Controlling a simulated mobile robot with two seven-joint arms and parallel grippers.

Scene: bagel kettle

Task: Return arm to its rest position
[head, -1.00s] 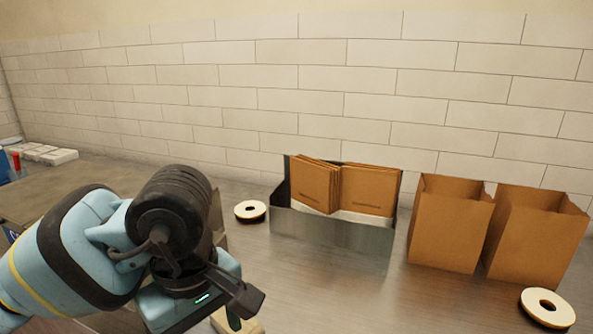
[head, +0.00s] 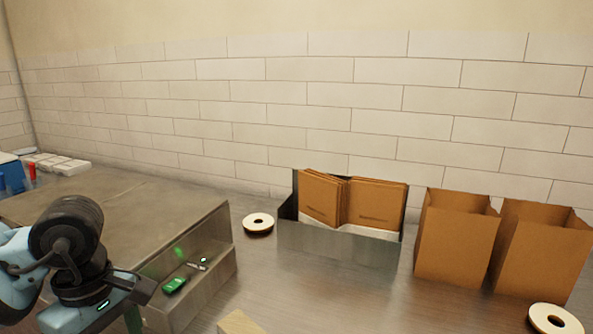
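My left arm comes in at the lower left of the head view. Its wrist, black and pale blue with a small green light, stands in front of a low metal box on the counter. The fingertips of my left gripper are not clearly shown, so I cannot tell whether it is open or shut or holds anything. My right gripper is not in view.
A metal box (head: 110,210) stands on the counter at left. A metal holder (head: 340,245) carries folded brown bags (head: 375,203). Two open paper bags (head: 456,240) stand at right.

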